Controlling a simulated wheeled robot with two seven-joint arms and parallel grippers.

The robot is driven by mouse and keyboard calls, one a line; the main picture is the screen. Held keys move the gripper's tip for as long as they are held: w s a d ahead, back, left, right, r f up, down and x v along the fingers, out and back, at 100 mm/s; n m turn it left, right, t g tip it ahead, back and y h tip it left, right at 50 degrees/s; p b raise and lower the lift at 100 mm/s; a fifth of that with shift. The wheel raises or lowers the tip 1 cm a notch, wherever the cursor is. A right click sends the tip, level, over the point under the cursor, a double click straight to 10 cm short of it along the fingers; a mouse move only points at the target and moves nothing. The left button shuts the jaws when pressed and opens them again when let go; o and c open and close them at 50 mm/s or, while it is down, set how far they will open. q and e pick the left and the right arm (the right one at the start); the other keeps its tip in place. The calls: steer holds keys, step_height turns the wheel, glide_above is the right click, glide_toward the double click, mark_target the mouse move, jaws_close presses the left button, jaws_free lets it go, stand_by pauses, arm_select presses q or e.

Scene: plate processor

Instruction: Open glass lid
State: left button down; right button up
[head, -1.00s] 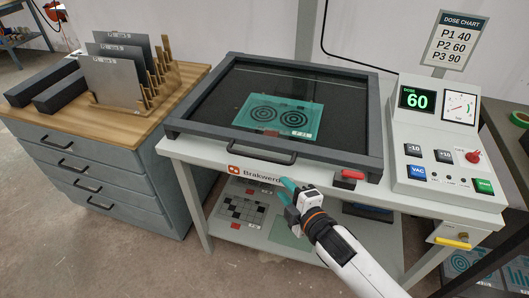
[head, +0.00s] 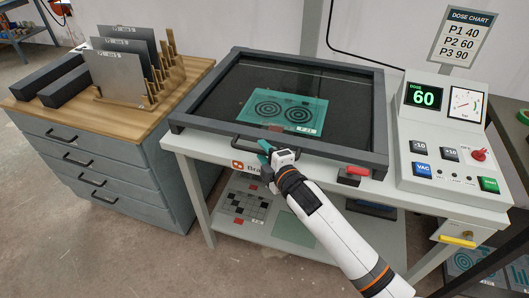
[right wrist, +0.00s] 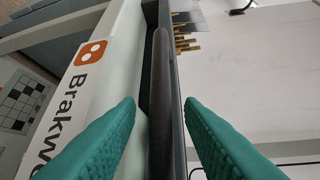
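The glass lid (head: 340,88) lies closed on the exposure unit, a dark pane in a grey frame. Under it shows a teal sheet with two ringed circles (head: 286,110). The lid's dark bar handle (head: 245,143) is on the front edge of the frame. My right gripper (head: 265,150) is at this handle. In the right wrist view the handle (right wrist: 161,90) runs between the two teal fingers of the right gripper (right wrist: 160,115), which are open with a gap on both sides. My left gripper is not in view.
A control panel (head: 450,150) with a display reading 60 stands at the right. A red latch-like lever (head: 356,171) sits on the table's front edge. A wooden-topped cabinet (head: 125,120) with a plate rack stands at the left.

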jaws_close()
stand_by(0.3)
